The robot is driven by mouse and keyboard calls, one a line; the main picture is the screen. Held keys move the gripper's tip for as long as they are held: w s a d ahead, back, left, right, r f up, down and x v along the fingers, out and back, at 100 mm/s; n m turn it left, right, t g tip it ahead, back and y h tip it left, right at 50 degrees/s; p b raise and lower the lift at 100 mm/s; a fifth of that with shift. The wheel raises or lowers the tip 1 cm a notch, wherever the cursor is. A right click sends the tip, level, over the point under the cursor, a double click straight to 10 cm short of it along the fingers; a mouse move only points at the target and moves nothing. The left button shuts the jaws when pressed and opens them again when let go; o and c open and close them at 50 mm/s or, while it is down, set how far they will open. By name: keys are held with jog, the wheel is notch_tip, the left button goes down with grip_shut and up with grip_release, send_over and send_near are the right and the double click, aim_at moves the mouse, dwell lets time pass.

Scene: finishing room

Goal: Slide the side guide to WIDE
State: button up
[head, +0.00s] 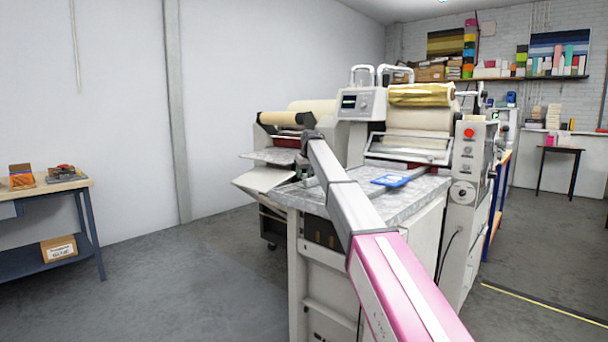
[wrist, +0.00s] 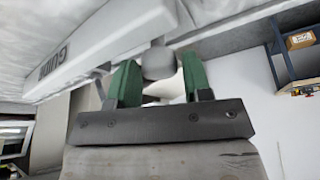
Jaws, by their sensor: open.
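The side guide (wrist: 105,42) is a pale bar marked GUIDE, running across the upper left of the wrist view. A rounded grey knob (wrist: 158,62) shows beside it at the bar's near side. My gripper (wrist: 160,80) is open, with one green finger on each side of the knob in that view. I cannot tell whether either finger touches it. In the head view my arm reaches to the left part of the machine's grey bed (head: 345,202), and my gripper is mostly hidden there. No WIDE mark can be read.
The laminating machine (head: 405,130) stands mid-room, with a blue item (head: 392,180) on its bed. A workbench (head: 50,190) with small items stands at the left; it is partly visible in the wrist view too. Open floor (head: 180,270) lies between bench and machine.

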grip_shut()
jog(key=s+d, duration=0.4)
jog(key=d, duration=0.1)
jog(key=s+d, duration=0.4)
jog(key=d, duration=0.1)
jog(key=s+d, duration=0.4)
jog(key=d, duration=0.1)
jog(key=shift+s+d, duration=0.2)
jog(key=shift+d, duration=0.2)
grip_release()
jog(key=shift+r, duration=0.15)
jog(key=v, duration=1)
jog(key=shift+r, duration=0.25)
jog(key=shift+s, duration=0.1)
